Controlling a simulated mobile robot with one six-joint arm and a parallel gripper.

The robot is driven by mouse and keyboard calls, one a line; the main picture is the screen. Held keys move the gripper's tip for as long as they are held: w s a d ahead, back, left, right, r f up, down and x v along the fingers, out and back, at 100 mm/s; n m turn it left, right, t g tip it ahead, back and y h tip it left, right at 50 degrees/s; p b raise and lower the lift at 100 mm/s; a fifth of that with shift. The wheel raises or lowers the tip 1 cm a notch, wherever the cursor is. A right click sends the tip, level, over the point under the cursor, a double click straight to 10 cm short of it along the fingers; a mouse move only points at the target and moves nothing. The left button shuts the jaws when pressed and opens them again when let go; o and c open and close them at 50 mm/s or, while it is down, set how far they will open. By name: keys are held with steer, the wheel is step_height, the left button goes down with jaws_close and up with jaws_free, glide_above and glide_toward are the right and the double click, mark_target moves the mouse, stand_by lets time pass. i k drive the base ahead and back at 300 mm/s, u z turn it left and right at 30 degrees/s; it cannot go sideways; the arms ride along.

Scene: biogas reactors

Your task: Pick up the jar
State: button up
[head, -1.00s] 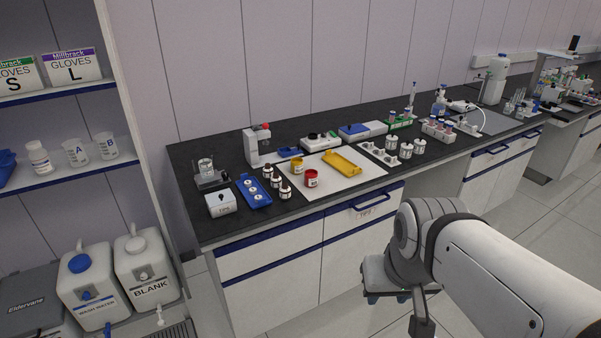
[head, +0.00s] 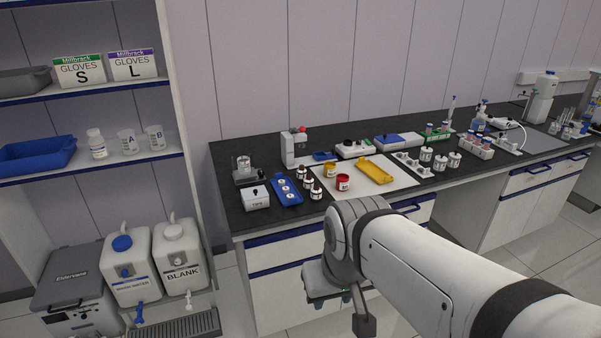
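Several small jars stand on the dark bench, and I cannot tell which one the task names. White jars with dark bands (head: 426,154) stand further right on the bench. My arm reaches in from the lower right, and its end, my gripper (head: 364,325), hangs low in front of the bench drawers, well apart from the jars. Its fingers are small and partly hidden, so I cannot see whether they are open.
A yellow tray (head: 376,170) lies on the mat beside the jars. Brown bottles (head: 309,183), a blue tray (head: 286,191) and a white box (head: 256,198) stand to the left. The shelf unit (head: 176,110) with carboys borders the bench's left end.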

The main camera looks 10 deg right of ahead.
mark_target(342, 183)
steer(key=i, duration=1.5)
steer(key=u, duration=0.05)
